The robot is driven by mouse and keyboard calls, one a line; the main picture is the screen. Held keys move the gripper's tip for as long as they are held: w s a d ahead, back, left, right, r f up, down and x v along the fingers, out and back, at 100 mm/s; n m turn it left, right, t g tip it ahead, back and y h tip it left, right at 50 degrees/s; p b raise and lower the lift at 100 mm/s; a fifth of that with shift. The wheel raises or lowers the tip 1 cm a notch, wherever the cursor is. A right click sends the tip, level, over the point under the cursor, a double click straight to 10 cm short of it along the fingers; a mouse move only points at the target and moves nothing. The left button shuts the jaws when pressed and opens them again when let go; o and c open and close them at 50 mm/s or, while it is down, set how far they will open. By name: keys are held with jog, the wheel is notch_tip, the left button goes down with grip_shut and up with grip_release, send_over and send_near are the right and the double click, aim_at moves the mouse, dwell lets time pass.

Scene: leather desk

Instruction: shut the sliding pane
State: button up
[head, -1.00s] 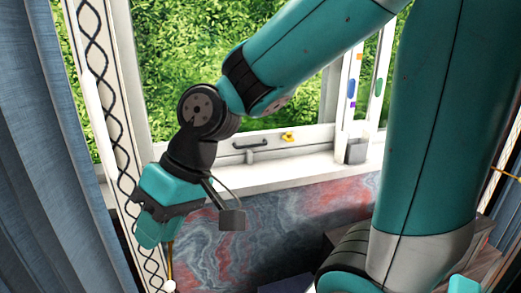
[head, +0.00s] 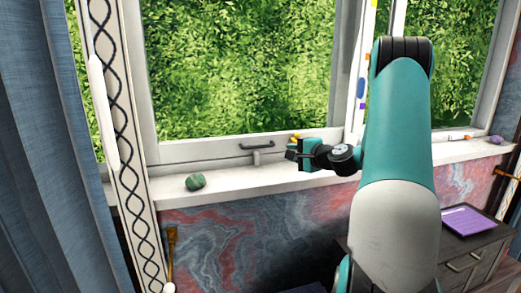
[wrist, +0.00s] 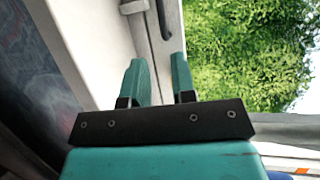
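The sliding pane (head: 200,152) is a white-framed window pane with green foliage behind its glass. Its dark bar handle (head: 257,146) sits on the bottom rail, and it also shows in the wrist view (wrist: 165,20) just beyond the fingertips. My gripper (head: 291,153) is over the sill, right of the handle and apart from it. In the wrist view my gripper (wrist: 157,65) has its two teal fingers apart with nothing between them. My arm hides part of the window's right side. I cannot tell how far the pane stands open.
A green lump (head: 195,182) lies on the white sill (head: 235,178), left of my gripper. A small yellow thing (head: 295,136) is just behind my gripper. A blue curtain (head: 35,150) hangs at left; a drawer cabinet (head: 470,243) stands at lower right.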

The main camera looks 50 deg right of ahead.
aim_at(260, 147)
jog(key=p+x, duration=0.3)
jog(key=x, duration=1.3)
jog(key=shift+w+a, duration=0.15)
jog(key=shift+a, duration=0.05)
grip_shut()
